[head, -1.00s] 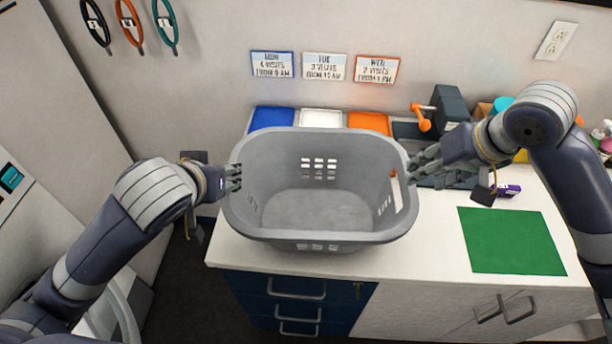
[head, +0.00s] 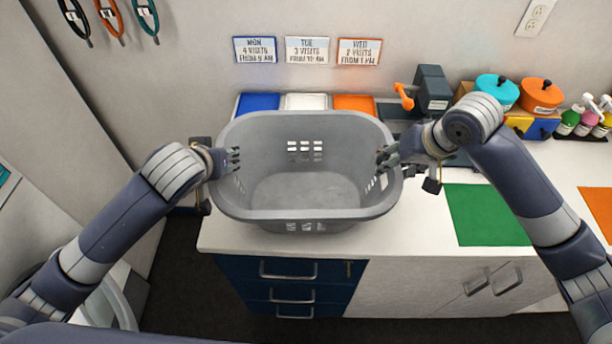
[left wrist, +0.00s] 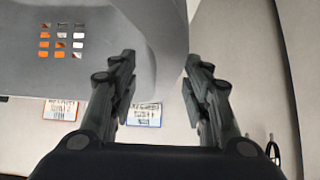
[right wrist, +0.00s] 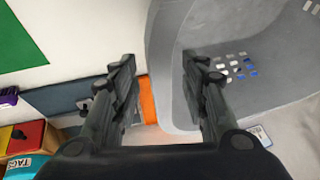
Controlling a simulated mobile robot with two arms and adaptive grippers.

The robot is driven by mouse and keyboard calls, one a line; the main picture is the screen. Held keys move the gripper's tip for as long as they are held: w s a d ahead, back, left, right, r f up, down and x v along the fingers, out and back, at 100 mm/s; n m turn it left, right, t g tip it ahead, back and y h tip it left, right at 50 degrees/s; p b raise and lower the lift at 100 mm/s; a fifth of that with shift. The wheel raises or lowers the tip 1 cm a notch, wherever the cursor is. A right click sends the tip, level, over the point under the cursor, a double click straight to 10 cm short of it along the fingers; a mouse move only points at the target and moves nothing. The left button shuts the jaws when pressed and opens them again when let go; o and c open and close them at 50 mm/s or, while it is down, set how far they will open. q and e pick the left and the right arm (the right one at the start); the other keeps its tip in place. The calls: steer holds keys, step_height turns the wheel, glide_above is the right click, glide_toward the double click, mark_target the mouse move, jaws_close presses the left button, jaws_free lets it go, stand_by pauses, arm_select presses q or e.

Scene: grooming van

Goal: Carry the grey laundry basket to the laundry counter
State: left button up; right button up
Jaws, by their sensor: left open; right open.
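The grey laundry basket (head: 300,215) stands upright and empty on the white counter, near its left end. My left gripper (head: 236,158) is open at the basket's left rim. In the left wrist view, the basket's wall (left wrist: 165,30) lies between the two open fingers (left wrist: 158,75). My right gripper (head: 384,158) is open at the right rim, with fingers reaching over the inside. In the right wrist view, the basket's rim (right wrist: 165,75) lies between the open fingers (right wrist: 160,75). I cannot tell whether any finger touches the basket.
Behind the basket lie blue (head: 258,103), white (head: 305,102) and orange (head: 354,103) panels. A dark device with an orange handle (head: 432,88), lidded pots (head: 540,95) and bottles (head: 590,118) stand at right. A green mat (head: 482,215) lies clear. Drawers (head: 290,280) are below.

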arm_select(q)
steer(key=shift+x, duration=0.9)
arm_select(e)
steer(key=shift+x, duration=0.95)
steer(key=shift+r, duration=0.1)
arm_select(q)
jaws_close()
arm_select(e)
jaws_close()
